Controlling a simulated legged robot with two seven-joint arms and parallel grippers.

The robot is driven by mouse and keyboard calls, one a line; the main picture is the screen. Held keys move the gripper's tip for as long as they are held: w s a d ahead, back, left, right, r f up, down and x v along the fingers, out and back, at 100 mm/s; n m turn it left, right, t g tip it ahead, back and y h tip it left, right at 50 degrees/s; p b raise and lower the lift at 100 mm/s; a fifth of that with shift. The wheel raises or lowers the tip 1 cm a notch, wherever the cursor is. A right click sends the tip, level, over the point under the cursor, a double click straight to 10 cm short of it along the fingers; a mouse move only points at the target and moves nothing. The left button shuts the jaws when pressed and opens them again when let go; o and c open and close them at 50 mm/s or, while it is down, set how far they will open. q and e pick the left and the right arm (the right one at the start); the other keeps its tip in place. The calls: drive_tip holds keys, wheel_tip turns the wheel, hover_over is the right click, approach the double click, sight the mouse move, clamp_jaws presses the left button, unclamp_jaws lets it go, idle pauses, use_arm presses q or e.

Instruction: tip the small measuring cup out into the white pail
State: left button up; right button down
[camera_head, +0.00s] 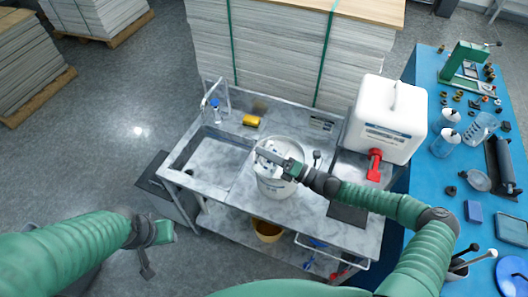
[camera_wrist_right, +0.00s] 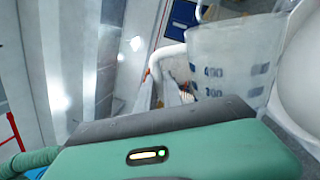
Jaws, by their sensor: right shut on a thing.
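The white pail (camera_head: 279,188) stands on the steel bench, right of the sink. My right gripper (camera_head: 266,155) is over the pail's mouth, shut on the small measuring cup. The clear cup (camera_wrist_right: 232,62) shows in the right wrist view with its 400 and 300 marks, beside a white curved surface (camera_wrist_right: 300,95) that looks like the pail. In the head view the cup is small and partly hidden by the gripper; its tilt and contents cannot be told. My left gripper (camera_head: 162,234) hangs at lower left, away from the bench; its jaws are unclear.
A sink (camera_head: 210,158) with a tap lies left of the pail. A yellow object (camera_head: 251,120) lies behind it. A white canister (camera_head: 385,120) with a red tap stands at right. The blue table (camera_head: 435,190) holds bottles and small parts. A bucket (camera_head: 267,231) sits below.

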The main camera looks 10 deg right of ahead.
drive_tip(key=shift+s+a+f+n+g, duration=0.2)
drive_tip(key=shift+s+a+f+n, duration=0.15)
drive_tip(key=shift+n, duration=0.55)
drive_tip(key=shift+s+a+f+n+g, duration=0.2)
drive_tip(key=shift+s+a+f+n, duration=0.15)
drive_tip(key=shift+n, duration=0.55)
drive_tip(key=shift+r, duration=0.15)
drive_tip(key=n, duration=0.2)
drive_tip(key=p, duration=0.1)
drive_tip(key=shift+s+a+r+n+g, duration=0.15)
drive_tip(key=shift+s+a+n+g, duration=0.1)
drive_tip(key=shift+s+n+g, duration=0.15)
drive_tip(key=shift+s+a+n, duration=0.1)
drive_tip(key=shift+n, duration=0.2)
drive_tip(key=n, duration=0.1)
drive_tip(key=f+n+g, duration=0.1)
drive_tip(key=n, duration=0.1)
